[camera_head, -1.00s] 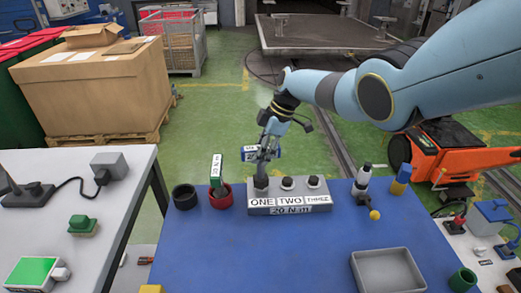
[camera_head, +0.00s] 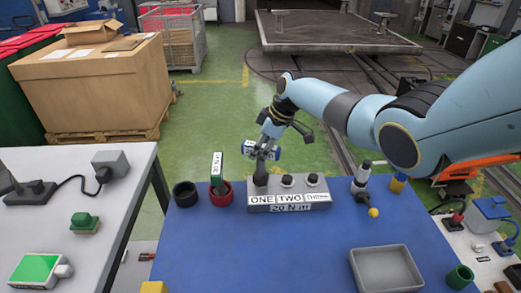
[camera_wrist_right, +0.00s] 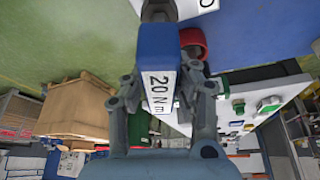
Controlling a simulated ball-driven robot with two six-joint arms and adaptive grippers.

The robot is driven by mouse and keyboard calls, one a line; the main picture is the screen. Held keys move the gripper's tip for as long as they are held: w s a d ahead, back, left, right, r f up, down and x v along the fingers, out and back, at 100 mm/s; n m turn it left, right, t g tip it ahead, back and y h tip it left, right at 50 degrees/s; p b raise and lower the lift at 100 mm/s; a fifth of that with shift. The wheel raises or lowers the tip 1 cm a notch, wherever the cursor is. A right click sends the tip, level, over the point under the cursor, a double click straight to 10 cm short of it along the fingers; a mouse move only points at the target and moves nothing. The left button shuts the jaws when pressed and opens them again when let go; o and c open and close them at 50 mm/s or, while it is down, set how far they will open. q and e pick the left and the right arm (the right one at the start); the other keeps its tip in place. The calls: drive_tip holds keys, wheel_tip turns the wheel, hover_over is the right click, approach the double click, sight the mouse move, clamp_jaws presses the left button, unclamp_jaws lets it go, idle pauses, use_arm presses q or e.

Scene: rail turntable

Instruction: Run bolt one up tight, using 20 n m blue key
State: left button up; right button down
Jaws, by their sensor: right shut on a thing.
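The grey bolt block (camera_head: 290,202) stands on the blue table, with labels ONE, TWO, THREE and a 20 N m plate on its front. Bolt one is at its left end, under the key's lower end. Bolt two (camera_head: 287,181) and bolt three (camera_head: 312,180) show dark tops. My right gripper (camera_head: 264,150) is shut on the blue key (camera_head: 250,147), upright above bolt one. In the right wrist view the blue key (camera_wrist_right: 157,70) reads 20 N m between the fingers. Whether the socket is fully seated on bolt one I cannot tell. My left gripper is out of view.
A grey tray (camera_head: 386,270), a yellow-knobbed tool (camera_head: 363,184) and a green cup (camera_head: 460,277) are to the right. The table's front middle is clear.

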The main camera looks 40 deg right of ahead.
drive_tip(key=shift+m+h, duration=0.3)
drive_tip(key=shift+m, duration=0.4)
drive_tip(key=shift+m+t, duration=0.3)
drive_tip(key=shift+m, duration=0.4)
drive_tip(key=shift+m+h, duration=0.4)
drive_tip(key=shift+m, duration=0.2)
